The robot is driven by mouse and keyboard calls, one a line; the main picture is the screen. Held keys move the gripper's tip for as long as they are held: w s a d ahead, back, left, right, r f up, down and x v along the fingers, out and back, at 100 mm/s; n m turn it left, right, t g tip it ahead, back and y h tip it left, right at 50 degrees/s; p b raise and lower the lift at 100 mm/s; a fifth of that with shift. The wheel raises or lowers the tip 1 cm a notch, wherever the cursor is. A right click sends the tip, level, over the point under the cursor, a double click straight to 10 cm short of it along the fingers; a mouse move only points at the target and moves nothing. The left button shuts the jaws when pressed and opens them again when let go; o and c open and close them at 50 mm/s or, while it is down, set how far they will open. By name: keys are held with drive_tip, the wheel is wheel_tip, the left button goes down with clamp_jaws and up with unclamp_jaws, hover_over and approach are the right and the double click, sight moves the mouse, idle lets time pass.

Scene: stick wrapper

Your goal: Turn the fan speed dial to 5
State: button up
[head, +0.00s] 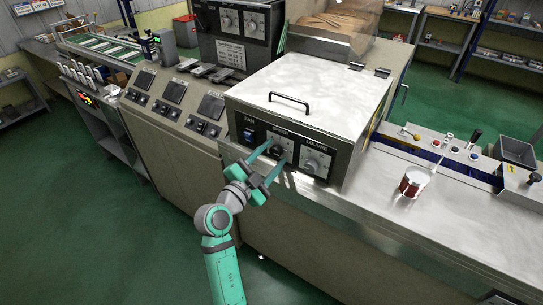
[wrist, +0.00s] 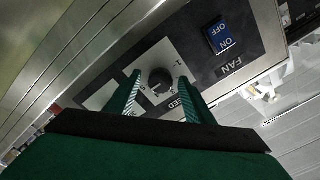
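The fan speed dial is a black round knob (wrist: 160,81) on a light square plate with printed numbers, in the middle of the wrist view. In the head view the dial (head: 278,149) is on the front of the metal box, between the fan switch and the louvre dial. My gripper (head: 276,152) reaches up to this panel. In the wrist view its two green fingers (wrist: 159,77) are apart, one on each side of the knob, with visible gaps. I cannot tell which number the knob points to; some numbers are hidden by the fingers.
The blue fan ON/OFF switch (wrist: 220,35) is beside the dial; it also shows in the head view (head: 248,134). The louvre dial (head: 312,164) is close to the right finger. The box (head: 320,85) has a handled lid.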

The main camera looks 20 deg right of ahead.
drive_tip(key=shift+a, duration=0.1)
drive_tip(key=shift+s+a, duration=0.2)
drive_tip(key=shift+a, duration=0.1)
drive_tip(key=v, duration=1)
